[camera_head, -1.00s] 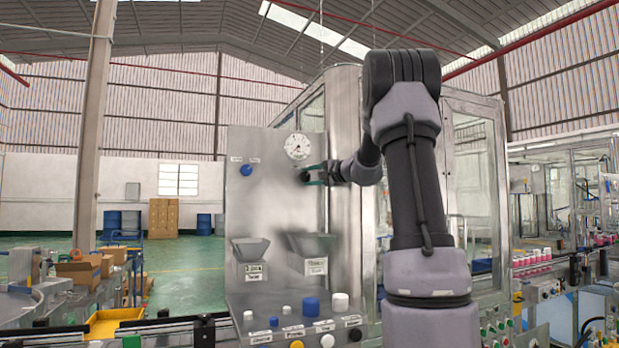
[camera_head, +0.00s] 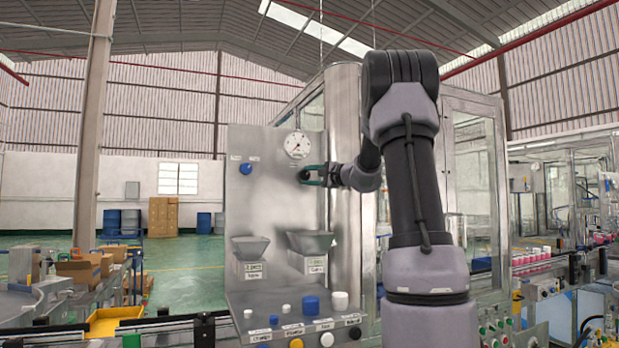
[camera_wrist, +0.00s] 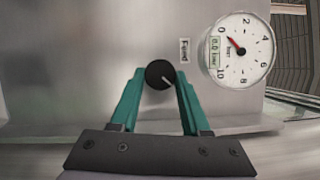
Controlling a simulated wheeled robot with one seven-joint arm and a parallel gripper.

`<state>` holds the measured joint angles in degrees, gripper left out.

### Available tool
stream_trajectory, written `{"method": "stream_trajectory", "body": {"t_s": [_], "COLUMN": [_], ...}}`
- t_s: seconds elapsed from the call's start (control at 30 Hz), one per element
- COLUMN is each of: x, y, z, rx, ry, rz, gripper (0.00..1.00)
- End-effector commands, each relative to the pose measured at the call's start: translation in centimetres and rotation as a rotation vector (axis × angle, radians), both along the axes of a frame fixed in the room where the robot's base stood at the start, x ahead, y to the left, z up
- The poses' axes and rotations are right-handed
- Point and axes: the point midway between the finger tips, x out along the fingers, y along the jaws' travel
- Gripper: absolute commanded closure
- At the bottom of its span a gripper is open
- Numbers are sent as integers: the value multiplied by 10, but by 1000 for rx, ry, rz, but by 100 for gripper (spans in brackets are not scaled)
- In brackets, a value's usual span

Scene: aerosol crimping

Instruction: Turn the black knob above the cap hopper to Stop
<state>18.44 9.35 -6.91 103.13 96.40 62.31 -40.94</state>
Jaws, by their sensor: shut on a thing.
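The black knob (camera_wrist: 159,74) is round with a white pointer line. It sits on the upright metal panel (camera_head: 265,205), above a grey hopper on the right. In the wrist view its pointer slants down and to the right. My gripper (camera_wrist: 160,82) is shut on the knob, with one teal fingertip on each side. In the head view my gripper (camera_head: 313,175) reaches the panel from the right, and the knob (camera_head: 304,174) shows at its tips. The small label (camera_wrist: 185,50) by the knob is too blurred to read surely.
A pressure gauge (camera_head: 297,145) is right above the knob. A blue knob (camera_head: 246,168) sits to the left. Two grey hoppers, left (camera_head: 250,246) and right (camera_head: 311,241), are below. A ledge beneath carries coloured caps and buttons. A glass-walled machine stands to the right.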

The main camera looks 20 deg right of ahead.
Motion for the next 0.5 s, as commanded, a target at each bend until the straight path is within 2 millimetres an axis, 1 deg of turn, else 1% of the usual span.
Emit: {"method": "stream_trajectory", "body": {"t_s": [0.03, 0.07, 0.1, 0.37, 0.5], "x": [0, 0, 0, 0, -7], "y": [0, 0, 0, 0, -3], "z": [-1, -1, -1, -1, -1], "rx": [1, 1, 0, 0, -1], "ry": [3, 3, 2, 1, 2], "rz": [-1, -1, -1, 0, -1], "gripper": [42, 31, 24, 24, 24]}}
